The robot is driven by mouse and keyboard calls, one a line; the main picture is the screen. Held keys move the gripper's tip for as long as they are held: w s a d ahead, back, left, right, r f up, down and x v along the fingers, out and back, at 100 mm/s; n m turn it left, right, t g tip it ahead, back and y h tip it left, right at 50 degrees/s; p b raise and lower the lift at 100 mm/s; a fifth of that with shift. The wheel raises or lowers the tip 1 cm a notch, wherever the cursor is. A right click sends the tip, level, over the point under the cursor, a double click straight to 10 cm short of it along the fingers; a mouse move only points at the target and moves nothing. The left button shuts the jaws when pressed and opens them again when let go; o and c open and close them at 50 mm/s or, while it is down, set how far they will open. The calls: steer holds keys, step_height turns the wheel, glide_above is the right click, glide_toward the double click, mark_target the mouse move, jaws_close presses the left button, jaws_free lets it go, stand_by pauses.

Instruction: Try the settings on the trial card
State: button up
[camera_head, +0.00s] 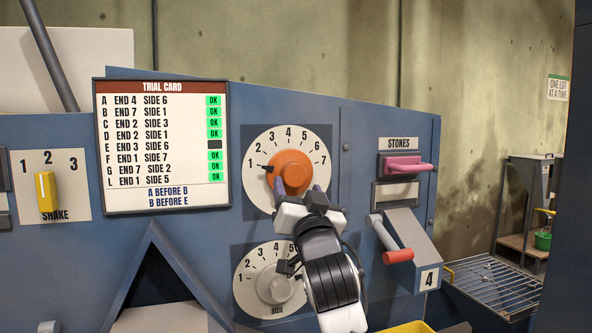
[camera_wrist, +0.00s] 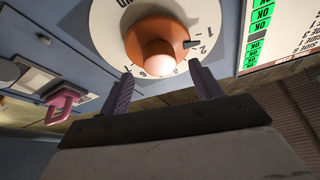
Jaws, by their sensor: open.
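The trial card (camera_head: 161,147) lists several END and SIDE settings. Row E, END 3 SIDE 6, has a dark box; the other rows show green OK. Below them it reads "A before B, B before E". The upper dial (camera_head: 318,190) has an orange knob (camera_head: 291,171) with its pointer near 1; the knob also shows in the wrist view (camera_wrist: 150,42). The lower SIDE dial (camera_head: 247,288) has a grey knob (camera_head: 275,286), partly hidden by my arm; I cannot read its setting. My gripper (camera_head: 313,193) is open at the orange knob's lower edge, fingertips (camera_wrist: 160,78) apart.
A yellow SHAKE slider (camera_head: 46,193) stands near 2. Right of the dials are a pink STONES handle (camera_head: 407,165) and a red-ended lever (camera_head: 398,256) above a 4 label. A wire rack (camera_head: 495,288) is at lower right.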

mark_target(295, 178)
steer(key=shift+p+x, duration=0.6)
steer(key=shift+x, duration=1.65)
steer(key=c, duration=1)
